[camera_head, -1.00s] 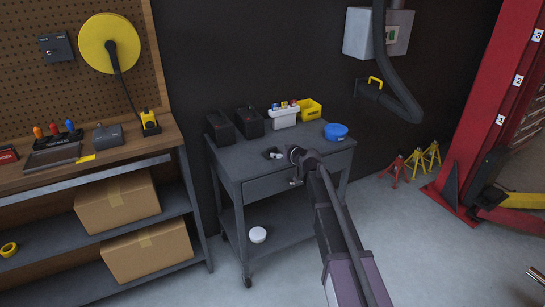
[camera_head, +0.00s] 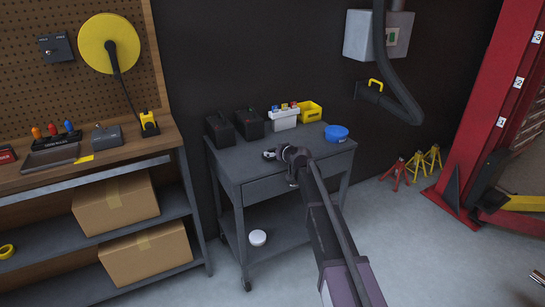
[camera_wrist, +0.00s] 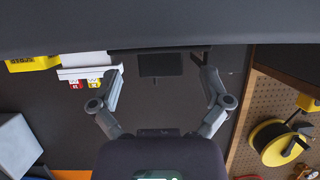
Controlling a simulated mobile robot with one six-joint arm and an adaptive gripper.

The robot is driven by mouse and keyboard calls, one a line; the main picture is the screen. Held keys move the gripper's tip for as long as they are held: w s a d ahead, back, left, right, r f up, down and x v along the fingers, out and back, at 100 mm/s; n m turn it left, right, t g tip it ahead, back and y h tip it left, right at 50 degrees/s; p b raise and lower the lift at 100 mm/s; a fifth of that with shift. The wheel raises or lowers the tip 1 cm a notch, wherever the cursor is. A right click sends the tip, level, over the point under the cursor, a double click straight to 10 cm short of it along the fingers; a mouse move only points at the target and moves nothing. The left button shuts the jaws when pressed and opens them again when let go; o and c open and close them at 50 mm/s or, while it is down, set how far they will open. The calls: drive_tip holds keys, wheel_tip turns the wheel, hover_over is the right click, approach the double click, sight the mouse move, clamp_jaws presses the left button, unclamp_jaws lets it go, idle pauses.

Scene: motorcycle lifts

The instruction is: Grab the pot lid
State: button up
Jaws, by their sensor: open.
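I cannot pick out a pot lid for certain in either view. My gripper (camera_head: 270,155) is low at the front part of the grey cart's top (camera_head: 240,165), with its fingers partly hidden by my wrist. In the wrist view, which is upside down, my gripper (camera_wrist: 160,75) has its two fingers spread apart. A dark rectangular shape (camera_wrist: 160,65) shows between them, farther off. A small white round thing (camera_head: 258,237) lies on the cart's lower shelf; I cannot tell what it is.
Two black boxes (camera_head: 248,123), a white holder (camera_head: 284,117), a yellow bin (camera_head: 310,111) and a blue round container (camera_head: 336,133) stand on the cart top. A workbench (camera_head: 110,160) is at left. A hose (camera_head: 397,105) hangs at right.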

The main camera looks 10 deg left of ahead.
drive_tip(key=shift+x, duration=1.1)
drive_tip(key=c, duration=1.2)
